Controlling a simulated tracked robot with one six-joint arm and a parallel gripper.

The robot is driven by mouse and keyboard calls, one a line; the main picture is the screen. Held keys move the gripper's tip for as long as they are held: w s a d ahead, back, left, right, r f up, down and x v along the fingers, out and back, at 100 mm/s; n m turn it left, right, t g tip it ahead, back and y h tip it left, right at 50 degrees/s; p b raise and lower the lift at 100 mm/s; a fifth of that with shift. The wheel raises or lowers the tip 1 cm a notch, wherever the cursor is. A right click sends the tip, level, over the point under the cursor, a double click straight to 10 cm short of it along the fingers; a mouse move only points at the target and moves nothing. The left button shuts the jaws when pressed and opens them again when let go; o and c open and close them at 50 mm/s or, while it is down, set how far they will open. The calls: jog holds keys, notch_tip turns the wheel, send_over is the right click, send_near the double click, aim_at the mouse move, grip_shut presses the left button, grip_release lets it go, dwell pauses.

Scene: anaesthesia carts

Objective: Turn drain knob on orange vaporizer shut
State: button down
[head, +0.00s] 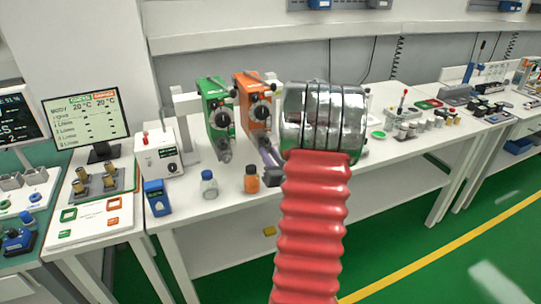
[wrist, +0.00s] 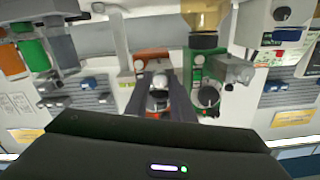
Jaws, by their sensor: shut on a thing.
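The orange vaporizer (head: 257,107) hangs on a rail over the white bench, beside the green vaporizer (head: 215,107). In the wrist view the orange vaporizer (wrist: 152,56) is straight ahead and the green one (wrist: 198,74) is to its right. My gripper (head: 270,160) is at the lower front of the orange vaporizer. In the wrist view my gripper (wrist: 161,88) has its two dark fingers on either side of a small grey drain knob (wrist: 160,82), shut on it. The knob's turn angle cannot be made out, and the head view hides it.
A white box (head: 158,156) and a monitor (head: 86,117) are at left. My red and chrome arm covers the bench right of the orange vaporizer.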

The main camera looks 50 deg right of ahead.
jog(key=c, duration=1.5)
grip_release()
jog(key=v, duration=1.3)
jog(key=shift+s+a, duration=0.2)
jog(key=shift+s, duration=0.15)
